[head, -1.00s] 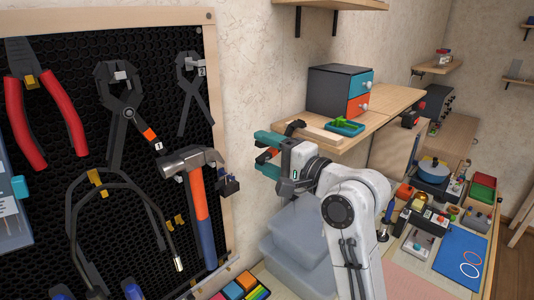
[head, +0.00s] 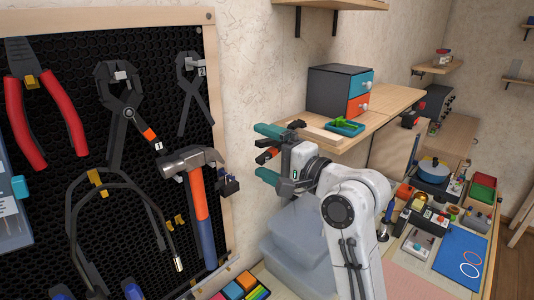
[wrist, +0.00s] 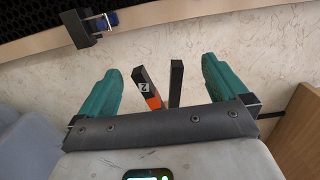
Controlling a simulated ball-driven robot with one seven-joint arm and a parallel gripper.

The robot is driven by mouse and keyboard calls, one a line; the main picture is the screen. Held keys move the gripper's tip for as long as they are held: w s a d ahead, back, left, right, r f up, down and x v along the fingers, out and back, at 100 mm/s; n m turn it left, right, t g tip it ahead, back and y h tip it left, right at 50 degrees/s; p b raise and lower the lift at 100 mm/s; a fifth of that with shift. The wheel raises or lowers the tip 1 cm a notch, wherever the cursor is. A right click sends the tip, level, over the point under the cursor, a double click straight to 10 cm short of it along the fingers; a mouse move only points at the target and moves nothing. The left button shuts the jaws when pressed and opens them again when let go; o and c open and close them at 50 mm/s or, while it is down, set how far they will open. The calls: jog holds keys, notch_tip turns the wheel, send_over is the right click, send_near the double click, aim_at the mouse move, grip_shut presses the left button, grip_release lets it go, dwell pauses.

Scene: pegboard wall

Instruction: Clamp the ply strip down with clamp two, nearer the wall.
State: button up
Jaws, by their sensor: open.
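Clamp two's two black handles, one with an orange band and a "2" label (wrist: 143,88), stand between my fingers in the wrist view. In the head view the same handles (head: 267,155) show at my gripper. My gripper (head: 267,153) is open, its teal fingers spread either side of the handles with gaps on both sides in the wrist view (wrist: 163,84). A dark clamp part (head: 297,124) shows just beyond my gripper, by the pale ply strip (head: 321,133) on the shelf end. My gripper hides whether the jaws bite on the strip.
The pegboard (head: 213,115) on the left holds pliers, clamp one (head: 148,135) and a hammer (head: 197,200). A green-and-blue tray (head: 345,127) and a drawer box (head: 338,92) stand on the shelf (head: 384,113). Clear bins (head: 300,245) stand below my gripper.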

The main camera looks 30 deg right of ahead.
jog(key=b+v, duration=0.2)
jog(key=v, duration=0.9)
jog(key=s+a+f+n+g+h, duration=0.1)
jog(key=s+f+n+g+h, duration=0.15)
jog(key=f, duration=0.95)
jog(key=s+a+f+n+g+h, duration=0.15)
jog(key=s+f+g, duration=0.25)
jog(key=f, duration=0.8)
jog(key=s+f+n+g+h, duration=0.1)
jog(key=s+f+n+g, duration=0.2)
jog(key=s+f, duration=0.3)
jog(key=s+f+n+g, duration=0.3)
jog(key=s+f, duration=0.3)
jog(key=s, duration=0.2)
jog(key=s+d+f+n+g+h, duration=0.1)
jog(key=s+f+n+g, duration=0.2)
jog(key=s+f, duration=0.2)
jog(key=shift+s+d+f+h, duration=0.1)
jog(key=shift+s+f+h, duration=0.1)
jog(key=shift+s, duration=0.55)
jog(key=shift+s+f+h, duration=0.1)
jog(key=shift+s+f, duration=0.1)
jog(key=shift+s, duration=0.5)
